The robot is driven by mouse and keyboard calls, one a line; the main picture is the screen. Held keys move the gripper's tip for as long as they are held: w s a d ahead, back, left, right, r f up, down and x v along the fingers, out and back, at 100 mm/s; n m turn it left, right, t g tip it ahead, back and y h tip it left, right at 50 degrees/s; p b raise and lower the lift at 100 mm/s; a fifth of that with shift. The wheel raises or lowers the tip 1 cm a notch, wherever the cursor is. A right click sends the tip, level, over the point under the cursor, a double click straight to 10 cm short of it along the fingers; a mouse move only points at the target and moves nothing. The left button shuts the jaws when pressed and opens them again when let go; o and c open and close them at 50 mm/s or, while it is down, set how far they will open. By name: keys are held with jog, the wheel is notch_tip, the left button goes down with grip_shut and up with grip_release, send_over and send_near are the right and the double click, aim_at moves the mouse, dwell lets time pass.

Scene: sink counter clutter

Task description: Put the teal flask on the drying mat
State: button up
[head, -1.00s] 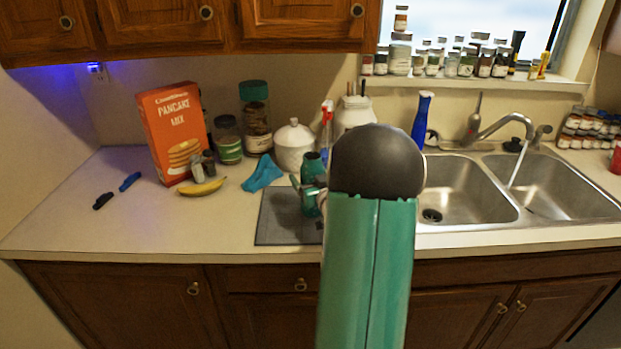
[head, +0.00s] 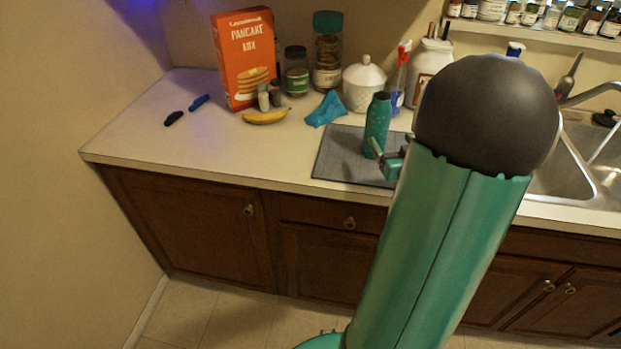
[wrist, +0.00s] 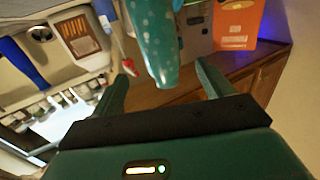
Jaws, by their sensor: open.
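The teal flask (head: 377,124) stands upright on the grey drying mat (head: 335,162) in the head view, towards the mat's middle. My gripper (head: 384,155) is close by the flask's lower right side, partly hidden behind my arm. In the wrist view, my gripper (wrist: 165,66) is open, with its two fingers spread either side of the end of the speckled flask (wrist: 155,35). I cannot tell whether a finger touches it. The mat's right part is hidden by my arm.
A blue cloth (head: 326,108) lies just left of the mat's back edge. A white lidded jar (head: 363,84) and a spray bottle (head: 399,75) stand behind the flask. A banana (head: 265,117) and pancake mix box (head: 245,58) are farther left. The front left counter is clear.

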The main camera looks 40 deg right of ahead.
jog(key=w+a+r+n+g+y, duration=0.1)
jog(key=w+a+r+g, duration=0.2)
jog(key=a, duration=0.6)
jog(key=w+a+r+g+y, duration=0.1)
jog(key=w+a+r+g, duration=0.2)
jog(key=a, duration=0.6)
jog(key=s+a+n+g+y, duration=0.2)
jog(key=s+a, duration=0.4)
jog(key=a, duration=0.6)
jog(key=s+a+n+g+y, duration=0.2)
jog(key=s+a, duration=0.4)
jog(key=a, duration=0.5)
jog(key=shift+s+a+r+y, duration=0.35)
jog(key=shift+a+r+y, duration=0.05)
jog(key=shift+y, duration=0.5)
